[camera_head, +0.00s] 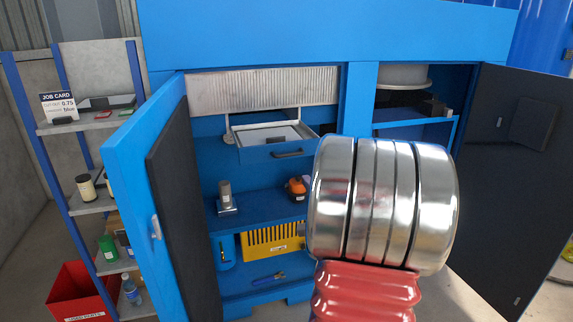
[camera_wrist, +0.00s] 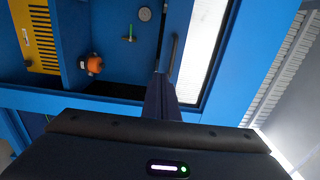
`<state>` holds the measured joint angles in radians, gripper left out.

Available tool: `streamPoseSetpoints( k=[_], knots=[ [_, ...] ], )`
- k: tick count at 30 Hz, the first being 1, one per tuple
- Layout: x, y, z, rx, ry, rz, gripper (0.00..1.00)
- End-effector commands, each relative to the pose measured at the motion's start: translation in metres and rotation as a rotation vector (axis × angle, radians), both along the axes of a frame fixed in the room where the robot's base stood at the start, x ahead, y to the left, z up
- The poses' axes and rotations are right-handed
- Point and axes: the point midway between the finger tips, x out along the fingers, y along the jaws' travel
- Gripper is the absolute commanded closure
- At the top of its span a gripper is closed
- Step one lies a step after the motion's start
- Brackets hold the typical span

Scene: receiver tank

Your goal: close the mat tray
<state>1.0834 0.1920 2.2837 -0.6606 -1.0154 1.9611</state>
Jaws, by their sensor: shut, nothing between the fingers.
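The mat tray (camera_head: 248,156) is a shallow tray with a blue front and a dark bar handle (camera_head: 288,154). It stands pulled out of the blue cabinet under a ribbed metal panel, with a pale inside and a small dark item in it. In the wrist view, which is turned sideways, the tray front (camera_wrist: 182,20) and handle (camera_wrist: 174,55) show beside the pale inside. My gripper (camera_wrist: 160,78) is shut and empty, its tips close to the handle's near end; I cannot tell whether they touch. In the head view my arm hides the gripper.
The left cabinet door (camera_head: 130,150) and dark right door (camera_head: 510,140) stand open. A shelf rack (camera_head: 95,125) and red bin (camera_head: 75,292) stand left.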

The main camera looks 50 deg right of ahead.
Motion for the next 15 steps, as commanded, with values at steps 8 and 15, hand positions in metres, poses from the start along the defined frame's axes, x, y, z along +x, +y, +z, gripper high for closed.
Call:
streamPoseSetpoints(
  k=[8, 15],
  knots=[
    [0.0001, 0.0000, 0.0005, -0.001, -0.001, 0.000, 1.00],
    [0.0094, -0.0058, 0.0009, -0.001, 0.000, 0.000, 1.00]
  ],
)
